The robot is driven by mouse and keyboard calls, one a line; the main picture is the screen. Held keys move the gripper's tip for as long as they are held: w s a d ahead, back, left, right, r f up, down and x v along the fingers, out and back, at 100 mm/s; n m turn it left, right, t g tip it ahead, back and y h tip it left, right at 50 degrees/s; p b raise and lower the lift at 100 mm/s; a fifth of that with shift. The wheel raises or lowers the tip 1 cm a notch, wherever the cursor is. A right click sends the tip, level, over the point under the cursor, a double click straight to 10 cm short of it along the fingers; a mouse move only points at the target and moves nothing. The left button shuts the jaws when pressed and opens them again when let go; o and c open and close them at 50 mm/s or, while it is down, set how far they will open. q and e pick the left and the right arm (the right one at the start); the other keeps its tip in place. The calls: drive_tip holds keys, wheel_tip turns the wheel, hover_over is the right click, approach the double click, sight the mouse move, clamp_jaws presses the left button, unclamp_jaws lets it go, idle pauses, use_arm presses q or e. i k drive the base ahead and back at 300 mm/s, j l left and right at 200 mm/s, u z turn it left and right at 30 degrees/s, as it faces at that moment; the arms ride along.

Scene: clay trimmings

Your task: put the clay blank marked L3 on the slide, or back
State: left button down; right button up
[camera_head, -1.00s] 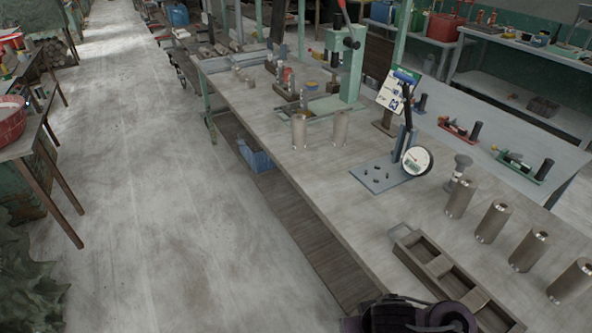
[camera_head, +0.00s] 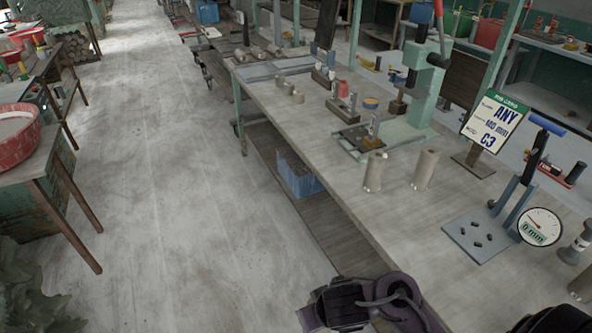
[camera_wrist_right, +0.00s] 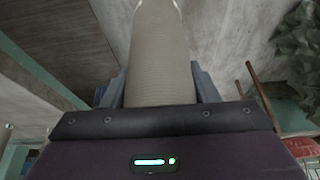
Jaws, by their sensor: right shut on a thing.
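In the right wrist view my right gripper (camera_wrist_right: 159,86) is shut around a grey-beige ribbed clay cylinder (camera_wrist_right: 158,45). Its far end runs out of the top of the picture, and no mark is readable on it. In the head view two upright clay blanks, a left one (camera_head: 375,171) and a right one (camera_head: 425,169), stand apart on the bench; I cannot read marks on them. The green press (camera_head: 425,85) stands behind them, with a dark plate (camera_head: 357,138) on its base. I cannot tell which part is the slide. My left gripper is not in view.
The long bench (camera_head: 330,170) has bare room left of the blanks. A gauge stand with a blue-grey base (camera_head: 478,243) and dial (camera_head: 540,227) is at right. A sign (camera_head: 493,125) reads ANY and C3. A blue crate (camera_head: 298,176) sits on the lower shelf.

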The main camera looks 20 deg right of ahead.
sight(360, 134)
drive_tip(key=i+j+z, duration=0.1)
drive_tip(key=i, duration=0.45)
drive_tip(key=i+j+z, duration=0.15)
drive_tip(key=i, duration=0.35)
drive_tip(key=i+j+z, duration=0.1)
drive_tip(key=i, duration=0.4)
drive_tip(key=i+j+z, duration=0.2)
drive_tip(key=z, duration=0.25)
drive_tip(key=i+j+z, duration=0.3)
drive_tip(key=z, duration=0.2)
drive_tip(key=i+j+z, duration=0.3)
drive_tip(key=z, duration=0.15)
drive_tip(key=i+j+z, duration=0.1)
drive_tip(key=j+z, duration=0.6)
drive_tip(key=j, duration=0.2)
drive_tip(key=i, duration=0.05)
